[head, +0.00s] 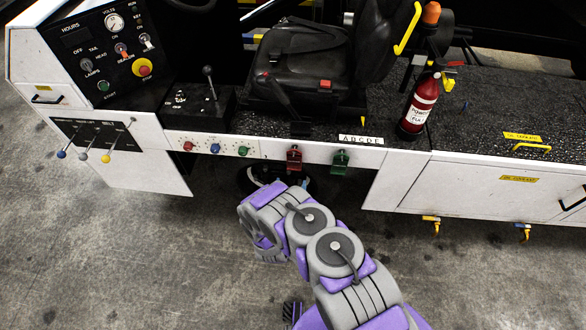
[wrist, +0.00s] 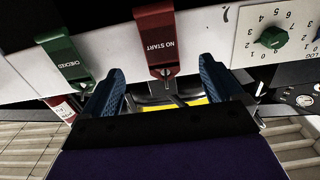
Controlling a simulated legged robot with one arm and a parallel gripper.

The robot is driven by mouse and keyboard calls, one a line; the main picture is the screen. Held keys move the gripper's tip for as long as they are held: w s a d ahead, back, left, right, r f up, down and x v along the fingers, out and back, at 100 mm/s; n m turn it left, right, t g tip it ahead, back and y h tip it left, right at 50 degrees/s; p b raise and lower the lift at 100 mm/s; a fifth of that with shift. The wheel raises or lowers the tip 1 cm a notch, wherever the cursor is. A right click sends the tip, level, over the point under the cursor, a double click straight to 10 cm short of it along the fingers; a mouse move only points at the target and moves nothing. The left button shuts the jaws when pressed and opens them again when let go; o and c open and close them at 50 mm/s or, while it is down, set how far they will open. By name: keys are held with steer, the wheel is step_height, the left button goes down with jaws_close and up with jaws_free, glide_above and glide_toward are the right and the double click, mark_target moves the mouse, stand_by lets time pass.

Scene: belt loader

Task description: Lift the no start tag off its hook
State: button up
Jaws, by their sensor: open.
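The red no start tag (wrist: 157,40) hangs on the white side panel in the wrist view, its lettering facing me. It also shows in the head view (head: 294,160), below the seat. A small metal piece shows at its end near my gripper; I cannot tell whether that is the hook. My gripper (wrist: 161,68) is open, its two blue fingers on either side of the tag's end with gaps to both. The fingers look apart from the tag, and nothing is held. In the head view my arm reaches toward the panel, and its links hide most of the gripper.
A green CHECKED tag (wrist: 66,59) hangs beside the red one, near one finger. A green numbered knob (wrist: 273,38) is on the panel's other side. A red fire extinguisher (head: 419,105) stands right of the seat (head: 303,65). The concrete floor (head: 130,260) is clear.

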mark_target(294, 160)
steer(key=w+b, duration=0.2)
steer(key=w, duration=0.8)
steer(key=shift+d+b, duration=0.15)
steer(key=shift+b, duration=0.2)
steer(key=c, duration=1.1)
steer(key=shift+r, duration=0.1)
steer(key=shift+c, duration=0.2)
steer(key=shift+r+p, duration=0.15)
steer(key=shift+p, duration=0.15)
steer(key=shift+r, duration=0.15)
steer(key=shift+s+p, duration=0.2)
steer(key=shift+p, duration=0.2)
steer(key=shift+s+r+p, duration=0.2)
steer(key=shift+s+p, duration=0.45)
steer(key=shift+p, duration=0.05)
